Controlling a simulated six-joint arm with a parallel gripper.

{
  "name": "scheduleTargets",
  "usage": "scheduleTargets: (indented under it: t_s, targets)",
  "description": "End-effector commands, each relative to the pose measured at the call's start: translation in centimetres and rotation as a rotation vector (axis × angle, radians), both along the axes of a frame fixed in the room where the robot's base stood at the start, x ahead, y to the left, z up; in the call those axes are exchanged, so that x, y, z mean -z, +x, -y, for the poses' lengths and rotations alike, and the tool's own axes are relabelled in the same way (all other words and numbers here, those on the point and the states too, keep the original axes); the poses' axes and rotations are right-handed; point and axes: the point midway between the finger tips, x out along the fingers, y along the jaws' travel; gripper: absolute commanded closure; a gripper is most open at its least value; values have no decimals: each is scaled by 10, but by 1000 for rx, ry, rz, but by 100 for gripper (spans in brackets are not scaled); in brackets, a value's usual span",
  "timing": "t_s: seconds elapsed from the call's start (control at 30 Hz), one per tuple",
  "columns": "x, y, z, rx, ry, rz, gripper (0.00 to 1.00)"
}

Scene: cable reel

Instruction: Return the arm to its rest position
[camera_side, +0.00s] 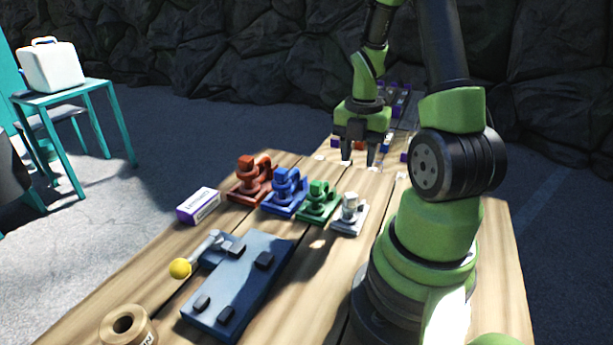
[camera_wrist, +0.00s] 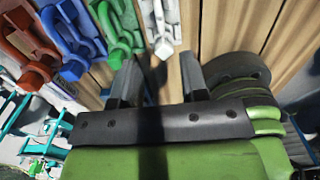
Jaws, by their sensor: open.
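My gripper (camera_side: 360,160) hangs above the far part of the wooden table, fingers pointing down and apart, with nothing between them. In the wrist view my gripper (camera_wrist: 160,75) also shows its two dark fingers spread and empty. My green and black arm stands at the right of the side view. The table (camera_side: 480,265) carries a row of red (camera_side: 252,178), blue (camera_side: 286,192), green (camera_side: 318,203) and white (camera_side: 350,212) cable fixtures, which are to the left of and nearer than the gripper in the side view.
A dark blue plate with a yellow-knobbed lever (camera_side: 240,285) lies nearer the camera. A cardboard-coloured reel (camera_side: 127,326) sits at the front left. A white and purple box (camera_side: 198,206) is left of the fixtures. Small coloured pieces (camera_side: 400,100) lie behind the gripper. A teal side table (camera_side: 75,90) stands apart.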

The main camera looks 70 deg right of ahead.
Motion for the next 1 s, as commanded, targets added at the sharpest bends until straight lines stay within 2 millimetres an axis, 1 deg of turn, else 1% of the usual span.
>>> scheduleTargets:
  t_s: [0.07,0.17,0.27,0.37,0.4,0.47,0.5,0.57,0.6,0.67,0.7,0.8,0.9,1.0]
  targets:
    - [-1,1,0,4,-2,2,60]
    - [-9,7,-5,55,-15,17,60]
    - [-29,20,-18,190,-40,62,60]
    - [-57,35,-42,398,-49,140,60]
    - [-69,41,-53,491,-43,176,60]
    - [-85,46,-71,631,-22,229,60]
    - [-96,48,-84,723,1,264,60]
    - [-110,50,-103,862,48,311,60]
    - [-119,49,-115,953,86,340,60]
    - [-132,47,-134,1086,154,374,60]
    - [-139,44,-146,1174,207,392,60]
    - [-156,33,-175,1386,353,405,60]
    - [-168,20,-198,1567,498,379,60]
    - [-175,8,-213,1702,614,330,60]
